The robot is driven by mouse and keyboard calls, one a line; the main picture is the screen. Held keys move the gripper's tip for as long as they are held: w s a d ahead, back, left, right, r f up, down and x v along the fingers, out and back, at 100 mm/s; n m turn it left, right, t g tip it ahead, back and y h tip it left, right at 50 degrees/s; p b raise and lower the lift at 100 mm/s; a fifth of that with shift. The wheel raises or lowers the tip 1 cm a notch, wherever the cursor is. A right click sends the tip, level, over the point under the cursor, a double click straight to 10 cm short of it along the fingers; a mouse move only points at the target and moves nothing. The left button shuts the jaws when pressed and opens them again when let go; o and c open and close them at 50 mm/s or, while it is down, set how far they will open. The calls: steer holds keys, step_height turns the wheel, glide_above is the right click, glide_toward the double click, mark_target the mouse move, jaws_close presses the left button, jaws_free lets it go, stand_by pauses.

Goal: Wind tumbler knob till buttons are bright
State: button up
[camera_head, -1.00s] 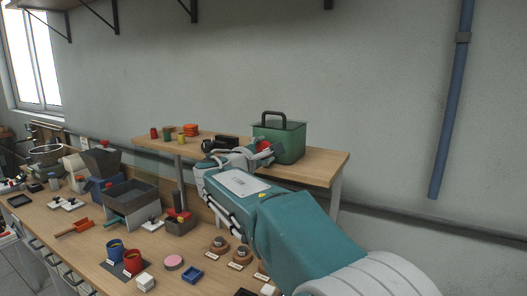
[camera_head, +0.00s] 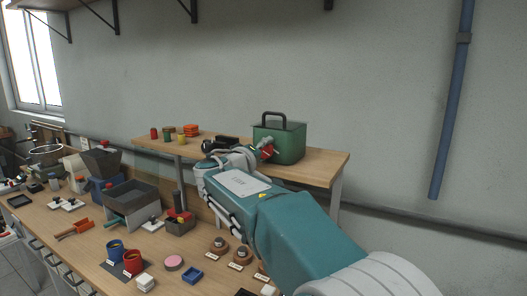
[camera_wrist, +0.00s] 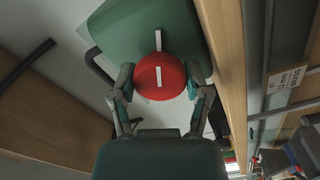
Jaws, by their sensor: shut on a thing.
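A green box (camera_head: 285,140) with a black handle (camera_head: 274,116) on top stands on the raised wooden shelf. A round red knob (camera_head: 267,152) is on its side facing my arm. In the wrist view the red knob (camera_wrist: 147,78) has a white line that runs along the picture's height, and the green box (camera_wrist: 140,30) is behind it. My gripper (camera_wrist: 160,80) is shut on the red knob, one finger on each side. In the head view my gripper is mostly hidden by my arm. No lit buttons can be made out.
Red, green and yellow pieces (camera_head: 181,136) and an orange stack (camera_head: 191,130) stand on the left of the shelf (camera_head: 325,168). The lower workbench (camera_head: 90,235) is crowded with bins, cups and small parts. A blue pipe (camera_head: 453,100) runs down the wall at right.

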steer(key=shift+f+m, duration=0.2)
steer(key=shift+m, duration=0.75)
steer(key=shift+f+m, duration=0.2)
steer(key=shift+m, duration=0.75)
steer(key=o, duration=1.2)
steer(key=shift+c, duration=0.2)
steer(key=shift+a+r, duration=0.1)
steer(key=shift+r, duration=0.05)
steer(key=shift+r, duration=0.1)
steer(key=shift+s+a, duration=0.15)
steer(key=shift+s, duration=0.05)
steer(key=v, duration=1.1)
steer(key=shift+a, duration=0.2)
steer(key=shift+s, duration=0.1)
